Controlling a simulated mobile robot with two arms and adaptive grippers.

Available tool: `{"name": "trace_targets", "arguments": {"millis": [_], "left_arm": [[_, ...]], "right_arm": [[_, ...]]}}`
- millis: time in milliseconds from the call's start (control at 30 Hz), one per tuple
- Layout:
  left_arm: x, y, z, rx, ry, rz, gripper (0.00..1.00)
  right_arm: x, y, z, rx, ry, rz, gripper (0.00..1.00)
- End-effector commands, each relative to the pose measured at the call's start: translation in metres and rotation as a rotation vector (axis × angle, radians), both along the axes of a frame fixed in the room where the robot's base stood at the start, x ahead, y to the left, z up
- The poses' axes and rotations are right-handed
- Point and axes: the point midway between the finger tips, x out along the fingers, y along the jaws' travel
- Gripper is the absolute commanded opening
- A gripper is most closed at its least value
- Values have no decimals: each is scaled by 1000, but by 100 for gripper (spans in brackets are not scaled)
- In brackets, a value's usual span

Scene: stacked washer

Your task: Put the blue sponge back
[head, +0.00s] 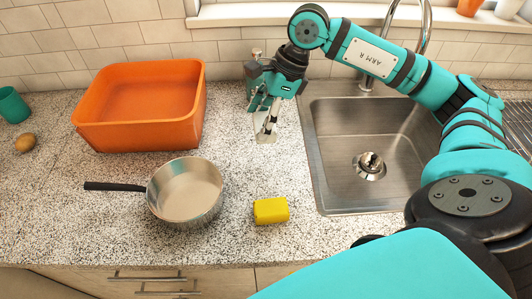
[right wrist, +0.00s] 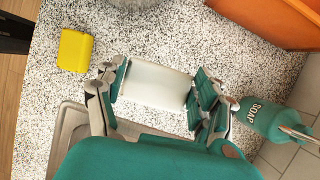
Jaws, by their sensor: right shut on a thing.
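My right gripper (head: 267,128) is above the counter, left of the sink and right of the orange bin. In the right wrist view, the gripper (right wrist: 158,92) is shut on a pale, whitish block (right wrist: 155,84), held between its two fingers. The block looks white to light grey from here; no blue shows, so I cannot tell whether it is the blue sponge. In the head view only a small pale part of it shows below the fingers. A yellow sponge (head: 271,211) lies on the counter in front. My left gripper is not in view.
The orange bin (head: 143,140) stands empty at the back left. A metal pan (head: 187,190) sits in front of it. The steel sink (head: 375,125) is at right. A teal soap bottle (right wrist: 262,117) stands close to the gripper. The counter between pan and sink is mostly clear.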

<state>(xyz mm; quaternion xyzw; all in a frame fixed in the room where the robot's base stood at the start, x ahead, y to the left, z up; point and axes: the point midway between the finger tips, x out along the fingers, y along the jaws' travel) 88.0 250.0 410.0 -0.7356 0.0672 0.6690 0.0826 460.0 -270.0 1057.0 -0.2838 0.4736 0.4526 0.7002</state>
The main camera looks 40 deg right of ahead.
Motion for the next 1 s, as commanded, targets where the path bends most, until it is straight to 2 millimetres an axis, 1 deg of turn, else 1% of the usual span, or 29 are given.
{"name": "trace_targets", "arguments": {"millis": [67,133,300,400,533,700,800,1000], "left_arm": [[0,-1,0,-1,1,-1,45],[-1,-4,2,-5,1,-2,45],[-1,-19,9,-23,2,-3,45],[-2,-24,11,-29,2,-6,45],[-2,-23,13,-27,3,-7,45],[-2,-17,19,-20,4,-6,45],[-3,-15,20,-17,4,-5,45],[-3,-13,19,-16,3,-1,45]], "right_arm": [[1,-5,-2,0,4,-56,44],[1,-7,-10,1,7,-77,44],[2,-7,-41,0,8,-80,44],[2,-7,-54,1,5,-78,44],[2,-6,-66,1,6,-77,44],[2,-6,-89,2,6,-77,44],[2,-6,-97,1,4,-76,44],[2,-6,-98,2,2,-75,44]]}}
